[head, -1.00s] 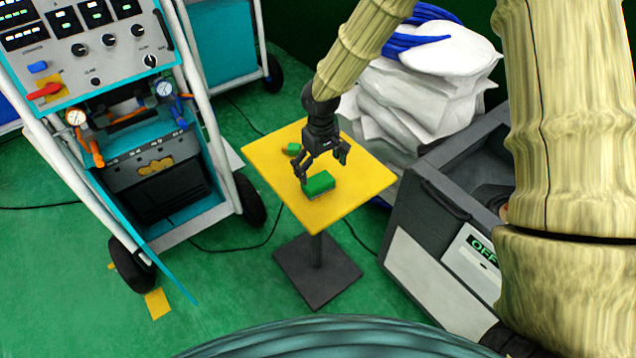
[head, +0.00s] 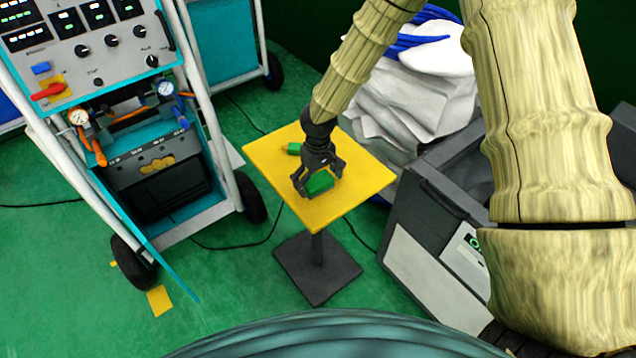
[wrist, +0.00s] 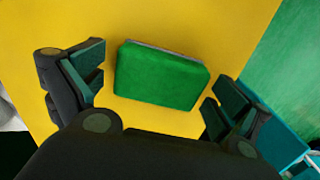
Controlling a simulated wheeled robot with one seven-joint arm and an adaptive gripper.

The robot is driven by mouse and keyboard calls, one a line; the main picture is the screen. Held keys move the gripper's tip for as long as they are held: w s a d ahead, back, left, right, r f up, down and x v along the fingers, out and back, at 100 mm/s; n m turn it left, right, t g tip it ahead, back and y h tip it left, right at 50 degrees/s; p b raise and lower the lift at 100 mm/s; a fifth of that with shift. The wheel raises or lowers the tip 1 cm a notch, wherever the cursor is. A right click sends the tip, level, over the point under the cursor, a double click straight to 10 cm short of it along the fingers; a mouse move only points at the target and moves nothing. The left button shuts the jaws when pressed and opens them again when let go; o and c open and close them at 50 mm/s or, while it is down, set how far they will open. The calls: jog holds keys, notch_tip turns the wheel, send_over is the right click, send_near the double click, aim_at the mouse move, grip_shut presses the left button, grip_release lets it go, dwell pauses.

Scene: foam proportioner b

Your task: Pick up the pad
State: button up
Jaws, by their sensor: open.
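The pad is a green block with a thin grey layer along one edge. It lies on the yellow table (head: 350,205). In the head view the pad (head: 320,183) is partly covered by my gripper (head: 318,184), which is low over it with a finger on either side. In the wrist view the pad (wrist: 160,77) lies between the two open fingers of my gripper (wrist: 158,95), with yellow tabletop showing on both sides. The fingers look apart from the pad. The wrist view does not show how high the fingertips are above the tabletop.
A small green item with an orange end (head: 293,148) lies near the table's far left edge. A wheeled machine (head: 150,165) stands left, white sacks (head: 410,100) behind, and a grey unit (head: 425,230) right. The table's front and right parts are clear.

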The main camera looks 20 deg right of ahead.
aim_at(318, 179)
jog(key=shift+c, duration=0.4)
jog(key=c, duration=0.7)
jog(key=shift+w+r+b, duration=0.1)
jog(key=shift+r+b, duration=0.2)
jog(key=shift+r, duration=1.45)
jog(key=s+a+r+b, duration=0.1)
jog(key=s+a+b, duration=0.3)
jog(key=s, duration=1.1)
jog(key=shift+a+r, duration=0.2)
jog(key=shift+a, duration=0.85)
jog(key=shift+o, duration=0.2)
